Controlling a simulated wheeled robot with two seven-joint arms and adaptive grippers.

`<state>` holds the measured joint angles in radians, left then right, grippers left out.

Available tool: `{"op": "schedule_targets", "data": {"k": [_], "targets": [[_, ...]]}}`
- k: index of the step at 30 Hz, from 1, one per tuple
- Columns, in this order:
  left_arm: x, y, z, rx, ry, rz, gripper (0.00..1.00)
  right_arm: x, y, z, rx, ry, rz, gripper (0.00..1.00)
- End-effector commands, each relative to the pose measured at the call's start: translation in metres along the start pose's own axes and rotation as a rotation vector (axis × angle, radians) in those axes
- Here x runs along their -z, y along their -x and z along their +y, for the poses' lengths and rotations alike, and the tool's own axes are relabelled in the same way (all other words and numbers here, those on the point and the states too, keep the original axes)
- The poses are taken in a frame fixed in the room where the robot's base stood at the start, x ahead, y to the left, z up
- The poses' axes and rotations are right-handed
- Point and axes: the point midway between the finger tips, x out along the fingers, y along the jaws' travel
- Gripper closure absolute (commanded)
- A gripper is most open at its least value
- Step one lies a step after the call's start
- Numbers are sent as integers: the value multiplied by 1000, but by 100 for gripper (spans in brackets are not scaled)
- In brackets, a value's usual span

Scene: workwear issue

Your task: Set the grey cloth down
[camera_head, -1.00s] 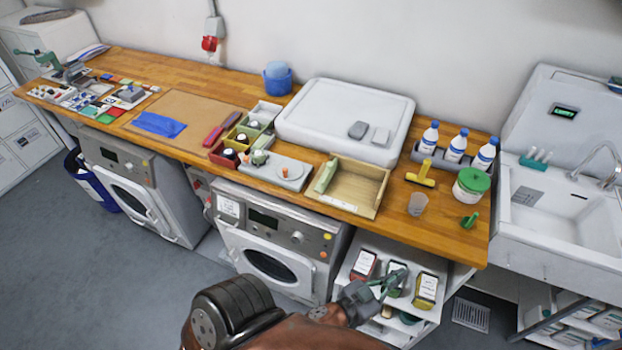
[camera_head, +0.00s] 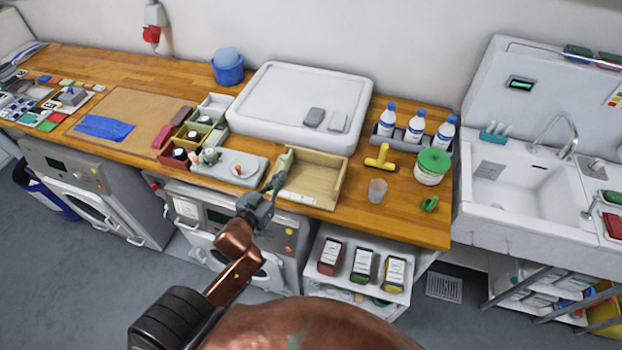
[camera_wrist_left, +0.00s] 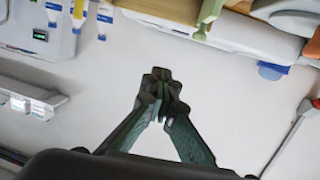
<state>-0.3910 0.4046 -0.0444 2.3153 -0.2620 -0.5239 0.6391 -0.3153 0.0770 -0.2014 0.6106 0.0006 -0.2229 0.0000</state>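A darker grey pad (camera_head: 313,117) and a lighter grey pad (camera_head: 338,121) lie side by side on the big white lid-like tray (camera_head: 270,100) at the back of the counter. Either could be the folded grey cloth; I cannot tell which. My left gripper (camera_head: 276,182) is in front of the counter's edge, beside the left wall of an open wooden box (camera_head: 325,199). In the left wrist view, its green fingers (camera_wrist_left: 160,85) meet at the tips, with no cloth visible between them. My right gripper is not in view.
A light grey board (camera_head: 215,173) with small items lies left of the box. A yellow tool (camera_head: 380,157), a clear cup (camera_head: 377,190), a green-lidded tub (camera_head: 432,166) and bottles (camera_head: 415,127) stand to the right. A blue cloth (camera_head: 104,128) lies at left.

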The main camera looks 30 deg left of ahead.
Motion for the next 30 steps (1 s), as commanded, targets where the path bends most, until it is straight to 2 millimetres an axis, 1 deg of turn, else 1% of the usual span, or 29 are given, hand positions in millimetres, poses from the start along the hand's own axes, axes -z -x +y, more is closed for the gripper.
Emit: {"op": "schedule_targets", "data": {"k": [1, 4, 9, 11, 16, 26, 28, 29, 30], "targets": [[7, -3, -7, 2, 0, 4, 100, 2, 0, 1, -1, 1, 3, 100], [13, -6, -14, 3, 4, 6, 100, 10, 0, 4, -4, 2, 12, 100], [13, -7, -14, 1, 5, 6, 100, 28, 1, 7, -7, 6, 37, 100], [13, -7, -13, 1, 5, 6, 100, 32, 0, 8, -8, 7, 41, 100], [13, -7, -12, -1, 5, 6, 100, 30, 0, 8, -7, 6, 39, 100], [12, -7, -12, 0, 5, 4, 100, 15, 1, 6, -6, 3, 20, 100], [6, -6, -13, 9, 4, -15, 100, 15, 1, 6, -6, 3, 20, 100], [-1, -4, -14, 18, 4, -35, 100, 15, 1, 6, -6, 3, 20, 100], [-13, 0, -16, 33, -1, -71, 100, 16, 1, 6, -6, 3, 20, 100]]}}
